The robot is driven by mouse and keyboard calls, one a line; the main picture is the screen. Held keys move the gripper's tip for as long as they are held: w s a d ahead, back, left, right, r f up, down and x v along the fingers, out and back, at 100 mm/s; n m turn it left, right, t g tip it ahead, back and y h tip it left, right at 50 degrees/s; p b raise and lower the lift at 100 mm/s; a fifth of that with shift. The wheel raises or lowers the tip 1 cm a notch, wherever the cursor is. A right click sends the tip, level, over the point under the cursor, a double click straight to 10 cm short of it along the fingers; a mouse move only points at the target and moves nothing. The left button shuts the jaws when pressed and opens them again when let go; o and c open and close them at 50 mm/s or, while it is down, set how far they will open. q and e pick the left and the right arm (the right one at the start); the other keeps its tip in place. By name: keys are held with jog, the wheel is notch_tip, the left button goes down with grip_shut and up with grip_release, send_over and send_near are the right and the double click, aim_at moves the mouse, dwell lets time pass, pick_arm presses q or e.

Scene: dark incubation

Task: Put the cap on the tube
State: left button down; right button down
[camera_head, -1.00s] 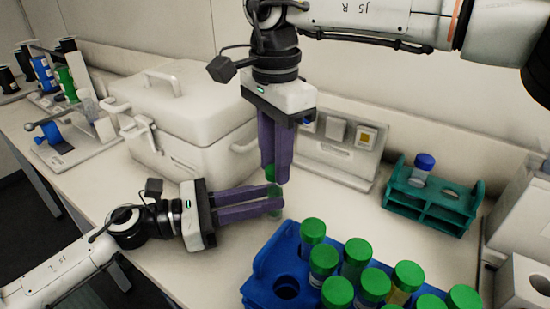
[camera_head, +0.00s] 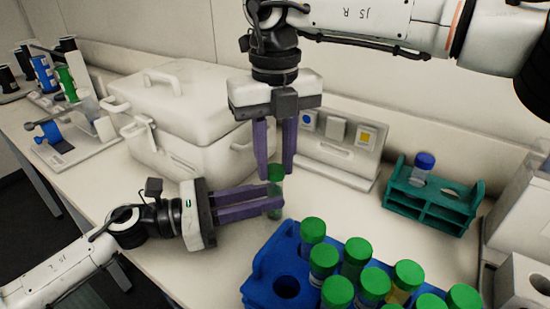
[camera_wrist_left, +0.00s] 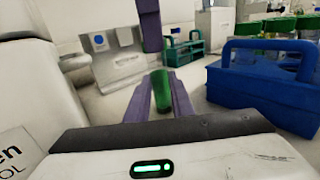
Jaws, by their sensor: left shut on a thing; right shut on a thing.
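A clear tube with a greenish tint (camera_head: 276,203) is held upright by my left gripper (camera_head: 274,200), which is shut on it from the left. The green cap (camera_head: 275,174) is at the top of this tube; whether it is fully seated cannot be told. My right gripper (camera_head: 276,170) points straight down from above, with its purple fingers on either side of the cap, shut on it. In the left wrist view the green cap (camera_wrist_left: 161,88) shows between the left fingers, with a right finger (camera_wrist_left: 150,25) above it.
A blue rack (camera_head: 262,287) with several green-capped tubes stands at the front right, close to the held tube. A teal rack (camera_head: 432,208) holds a blue-capped tube (camera_head: 423,165) at the right. A white cooler box (camera_head: 190,110) stands behind the left gripper.

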jog(key=shift+m, duration=0.9)
jog(key=c, duration=1.4)
grip_release()
jog(key=shift+o, duration=0.2)
notch_tip(320, 180, up, 12)
pick_arm(q)
jog(key=c, duration=1.5)
grip_release()
jog(key=shift+o, duration=0.2)
